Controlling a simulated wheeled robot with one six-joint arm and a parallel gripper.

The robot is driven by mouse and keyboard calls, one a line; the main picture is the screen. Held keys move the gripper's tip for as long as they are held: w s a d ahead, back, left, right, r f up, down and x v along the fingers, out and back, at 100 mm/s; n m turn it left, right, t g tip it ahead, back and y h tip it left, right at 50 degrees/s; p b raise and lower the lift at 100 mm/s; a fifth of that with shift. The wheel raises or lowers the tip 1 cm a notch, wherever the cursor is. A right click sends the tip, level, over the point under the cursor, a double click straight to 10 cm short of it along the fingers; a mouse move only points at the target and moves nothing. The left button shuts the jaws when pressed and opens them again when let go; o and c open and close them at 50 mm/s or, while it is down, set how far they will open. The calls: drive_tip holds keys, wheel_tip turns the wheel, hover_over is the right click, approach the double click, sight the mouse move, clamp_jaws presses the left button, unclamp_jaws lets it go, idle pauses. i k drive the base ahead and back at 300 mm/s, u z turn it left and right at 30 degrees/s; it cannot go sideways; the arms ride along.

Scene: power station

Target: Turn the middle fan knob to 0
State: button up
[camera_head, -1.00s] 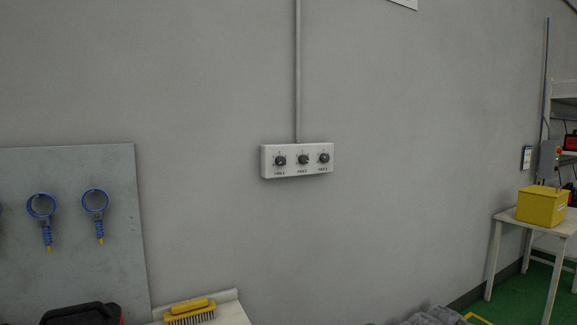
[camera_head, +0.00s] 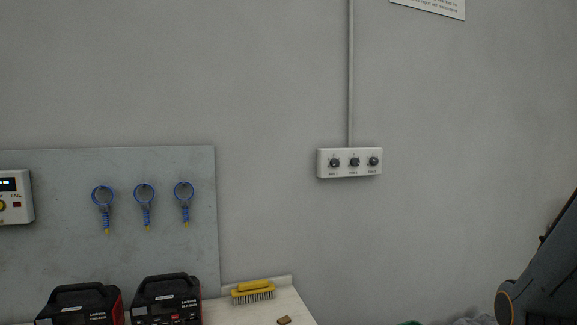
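A white control box (camera_head: 349,172) with three dark knobs in a row is fixed to the grey wall, right of the picture's middle. The middle fan knob (camera_head: 354,162) sits between the left knob (camera_head: 334,163) and the right knob (camera_head: 374,161). The labels and the knob's exact setting are too small to read. A dark link of my arm shows at the lower right edge, well apart from the box. My gripper is outside the picture.
A grey panel (camera_head: 60,250) with blue-ringed tools stands left. Black-and-red devices (camera_head: 166,298) and a yellow brush (camera_head: 253,291) are at a pale bench (camera_head: 296,310) below. A conduit (camera_head: 350,75) runs up from the box. The wall around the box is clear.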

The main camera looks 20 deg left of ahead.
sight(355, 161)
drive_tip(key=u, duration=0.4)
drive_tip(key=i, duration=1)
